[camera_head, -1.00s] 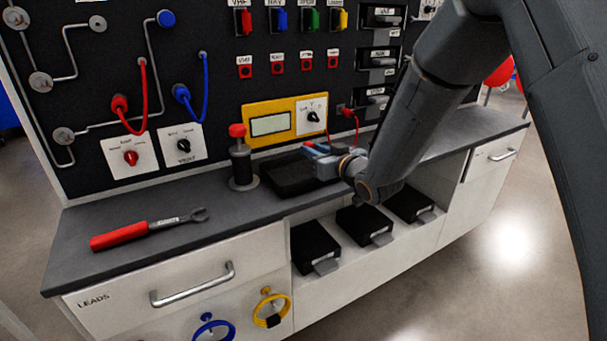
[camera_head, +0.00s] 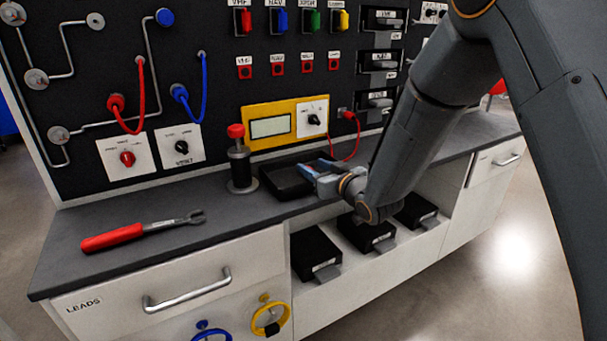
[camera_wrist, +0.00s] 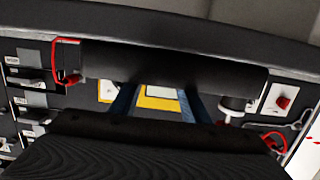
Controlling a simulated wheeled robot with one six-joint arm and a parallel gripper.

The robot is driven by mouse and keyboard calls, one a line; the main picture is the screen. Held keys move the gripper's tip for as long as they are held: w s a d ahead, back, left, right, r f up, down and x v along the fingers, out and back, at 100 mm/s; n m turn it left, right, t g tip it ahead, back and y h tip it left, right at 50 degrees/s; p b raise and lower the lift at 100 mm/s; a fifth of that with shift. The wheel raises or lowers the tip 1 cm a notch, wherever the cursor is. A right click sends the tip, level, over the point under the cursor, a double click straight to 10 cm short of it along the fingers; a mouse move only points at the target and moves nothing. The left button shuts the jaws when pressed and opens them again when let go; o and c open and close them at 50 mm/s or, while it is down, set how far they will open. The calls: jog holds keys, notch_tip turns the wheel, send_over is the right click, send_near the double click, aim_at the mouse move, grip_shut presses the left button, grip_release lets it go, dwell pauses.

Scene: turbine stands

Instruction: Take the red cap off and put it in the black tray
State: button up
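The red cap (camera_head: 236,131) sits on top of an upright black post (camera_head: 240,165) on the bench. The post (camera_wrist: 237,103) shows there right of the fingers; the cap is hard to make out.
A yellow-framed meter (camera_head: 270,127) is on the panel behind the tray. A red lead (camera_head: 357,135) hangs close behind my gripper. A red-handled wrench (camera_head: 140,232) lies at the left of the bench. The bench between wrench and post is clear.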

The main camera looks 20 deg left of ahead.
jog(key=v, duration=0.8)
jog(key=shift+w, duration=0.1)
jog(key=shift+w+d, duration=0.1)
jog(key=shift+d, duration=0.05)
jog(key=s+d+f+m+g+h, duration=0.1)
jog(key=s+d+m+h, duration=0.15)
jog(key=d, duration=0.45)
jog(key=s+d+m+g+h, duration=0.15)
jog(key=d+h, duration=0.25)
jog(key=d, duration=0.4)
jog(key=s+d+f+m+g+h, duration=0.1)
jog(key=s+d+h, duration=0.1)
jog(key=d+h, duration=0.35)
jog(key=s+d+r+m+g+p, duration=0.15)
jog(key=s+d+g, duration=0.35)
jog(key=s, duration=0.7)
jog(key=s+d+r+m+g, duration=0.1)
jog(key=s+d+m+g, duration=0.1)
jog(key=s+d, duration=0.7)
notch_tip(320, 180, up, 5)
jog(key=s+d+m+p, duration=0.1)
jog(key=s+d+p, duration=0.1)
jog(key=p, duration=0.9)
jog(key=shift+s, duration=0.35)
